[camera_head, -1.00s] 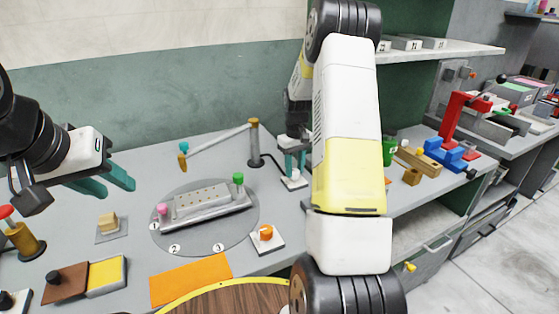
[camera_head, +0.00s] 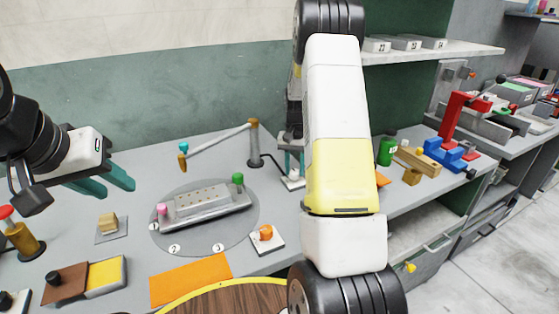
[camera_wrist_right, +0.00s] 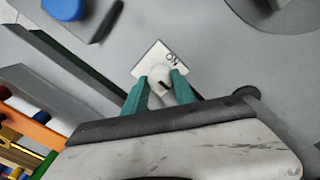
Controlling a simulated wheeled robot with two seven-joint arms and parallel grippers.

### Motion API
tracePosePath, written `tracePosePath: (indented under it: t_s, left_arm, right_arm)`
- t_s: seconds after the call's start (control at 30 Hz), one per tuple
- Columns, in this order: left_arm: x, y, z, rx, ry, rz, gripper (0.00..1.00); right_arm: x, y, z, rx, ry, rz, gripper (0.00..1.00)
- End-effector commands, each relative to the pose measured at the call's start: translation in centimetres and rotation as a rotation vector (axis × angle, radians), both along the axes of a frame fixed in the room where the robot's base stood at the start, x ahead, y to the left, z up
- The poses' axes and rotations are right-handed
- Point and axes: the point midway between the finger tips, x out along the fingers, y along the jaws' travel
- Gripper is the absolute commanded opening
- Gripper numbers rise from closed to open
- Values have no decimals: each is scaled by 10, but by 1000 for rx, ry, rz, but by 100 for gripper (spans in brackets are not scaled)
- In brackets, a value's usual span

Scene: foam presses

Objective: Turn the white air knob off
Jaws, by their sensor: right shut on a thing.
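The white air knob (camera_wrist_right: 158,76) sits on a small white square plate marked "ON" in the right wrist view. The plate (camera_head: 291,183) also shows on the grey table in the head view, at the foot of my right gripper. My right gripper (camera_wrist_right: 161,82) has its teal fingers on either side of the knob, shut on it. The fingers hide part of the knob and its pointer is hard to read. My left gripper (camera_head: 113,184) is open and empty above the left part of the table.
A grey fixture (camera_head: 205,202) with pink and green knobs stands on a round plate. An orange knob (camera_head: 265,233) on a white plate is nearer the front. A jointed lamp-like arm (camera_head: 218,138) stands behind. A green bottle (camera_head: 387,150) stands to the right.

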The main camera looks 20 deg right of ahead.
Motion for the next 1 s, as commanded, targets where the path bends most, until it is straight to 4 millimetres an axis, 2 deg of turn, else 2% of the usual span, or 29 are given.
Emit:
tracePosePath:
  t_s: [0.47, 0.5, 0.6, 0.87, 1.0]
  left_arm:
    - [0, 0, 0, 0, 0, 0, 36]
    - [0, 0, 0, 0, 0, 0, 36]
    - [0, 0, 0, 0, 0, 0, 36]
    - [0, 0, 0, 0, 0, 0, 36]
    - [0, 0, 0, 0, 0, 0, 36]
  right_arm:
    - [2, 0, 1, 0, -5, -13, 0]
    - [1, 0, 1, 0, -5, -13, 38]
    - [1, 0, 1, -1, -4, -13, 54]
    - [0, 0, 0, 0, -2, -12, 54]
    - [1, 0, 9, -1, -4, -12, 54]
